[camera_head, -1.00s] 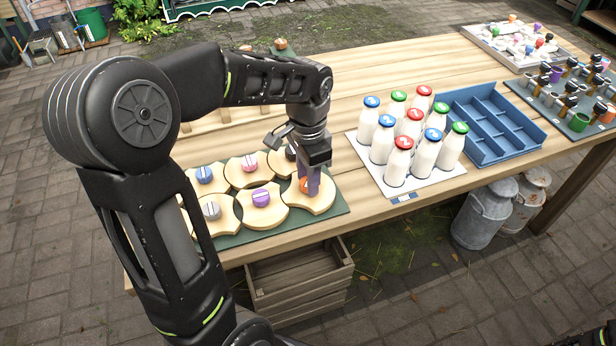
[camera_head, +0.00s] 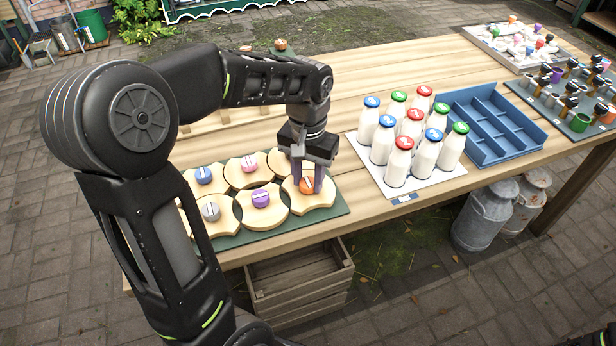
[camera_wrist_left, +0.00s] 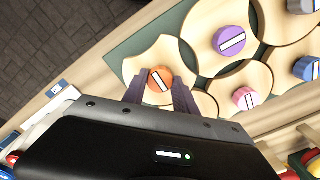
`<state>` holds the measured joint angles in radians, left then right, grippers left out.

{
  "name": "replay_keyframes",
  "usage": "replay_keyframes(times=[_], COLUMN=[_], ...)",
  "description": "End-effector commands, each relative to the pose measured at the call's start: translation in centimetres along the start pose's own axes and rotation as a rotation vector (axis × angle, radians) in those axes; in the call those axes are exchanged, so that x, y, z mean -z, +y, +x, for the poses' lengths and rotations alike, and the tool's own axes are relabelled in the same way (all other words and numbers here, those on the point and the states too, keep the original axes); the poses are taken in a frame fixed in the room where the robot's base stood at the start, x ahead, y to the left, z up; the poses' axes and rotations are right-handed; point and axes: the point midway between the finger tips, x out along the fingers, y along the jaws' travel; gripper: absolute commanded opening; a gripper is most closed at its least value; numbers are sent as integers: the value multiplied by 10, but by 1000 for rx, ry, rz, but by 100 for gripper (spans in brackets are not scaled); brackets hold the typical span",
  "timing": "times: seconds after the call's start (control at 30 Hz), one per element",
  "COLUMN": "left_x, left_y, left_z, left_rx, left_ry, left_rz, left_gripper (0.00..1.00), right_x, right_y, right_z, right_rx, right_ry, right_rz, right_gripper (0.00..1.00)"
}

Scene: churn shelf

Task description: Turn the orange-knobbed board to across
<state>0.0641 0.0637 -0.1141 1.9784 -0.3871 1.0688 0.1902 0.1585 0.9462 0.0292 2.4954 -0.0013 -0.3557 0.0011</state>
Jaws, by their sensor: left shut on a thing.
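The orange-knobbed board (camera_head: 321,199) is pale wood with curved-in sides. It lies at the right front end of a green mat (camera_head: 335,209), and also shows in the left wrist view (camera_wrist_left: 143,67). Its orange knob (camera_head: 307,186) has a pale stripe, which runs diagonally on the knob in the wrist view (camera_wrist_left: 159,80). My left gripper (camera_head: 308,180) points down from above, with its purple-grey fingers shut on the knob, one on each side. The fingers hide part of the knob and the board. My right gripper is not in view.
Neighbouring boards bear purple (camera_head: 261,198), pink (camera_head: 249,163), blue (camera_head: 203,175) and grey (camera_head: 211,211) knobs, close beside the orange one. Several milk bottles (camera_head: 397,160) stand to the right, before a blue divided tray (camera_head: 489,124). An open wooden crate (camera_head: 302,295) stands below the front edge.

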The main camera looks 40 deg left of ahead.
Motion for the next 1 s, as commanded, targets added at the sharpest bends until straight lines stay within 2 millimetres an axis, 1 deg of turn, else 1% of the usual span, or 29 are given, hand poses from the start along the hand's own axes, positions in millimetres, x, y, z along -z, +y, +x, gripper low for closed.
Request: replay_keyframes(times=[0.4,0.43,0.67,0.9,1.0], left_x=[0,0,0,0,0], left_y=[0,0,0,0,0], left_z=[-1,-1,0,0,-4], left_rx=[-1,-1,0,0,0], left_ry=[2,2,1,0,1], left_rz=[-12,-11,-10,-9,-9], left_gripper=[0,36,55,56,56], right_x=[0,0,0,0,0], right_y=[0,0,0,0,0], right_z=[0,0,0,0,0], right_rx=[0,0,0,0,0], right_ry=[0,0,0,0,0], right_rz=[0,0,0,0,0], right_gripper=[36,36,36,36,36])
